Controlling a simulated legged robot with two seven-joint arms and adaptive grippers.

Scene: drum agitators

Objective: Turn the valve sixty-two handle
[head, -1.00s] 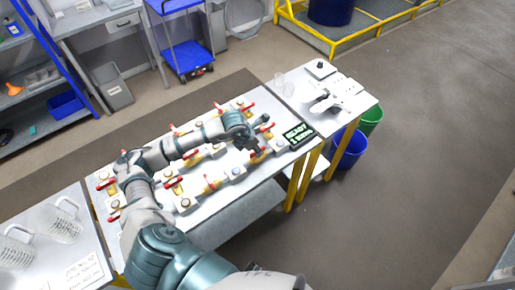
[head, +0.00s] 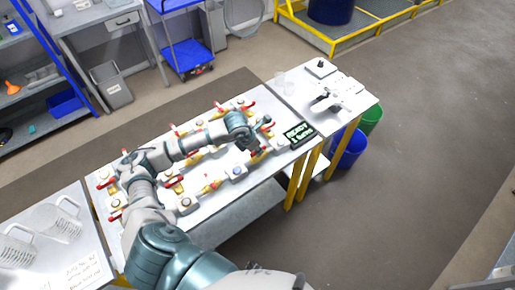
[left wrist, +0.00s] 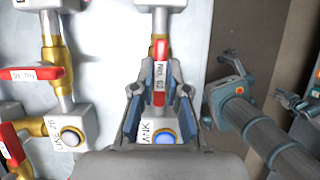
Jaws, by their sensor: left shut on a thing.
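The valve sixty-two handle (left wrist: 160,72) is a red lever with a white label reading 62, upright in the left wrist view on a metal pipe with a brass fitting. My left gripper (left wrist: 160,95) has its two grey fingers on either side of the lever and is shut on it. Below the lever is a white block with a blue button (left wrist: 164,137), partly hidden by the gripper. In the head view my left gripper (head: 256,149) is over the right end of the valve table, and the handle is hard to make out there.
Several other red-handled valves stand on the white valve table (head: 232,198), with another red lever (left wrist: 32,74) to the left. A dark sign (head: 299,134) lies at its right end. A side table (head: 352,98) and blue bin (head: 350,148) stand to the right.

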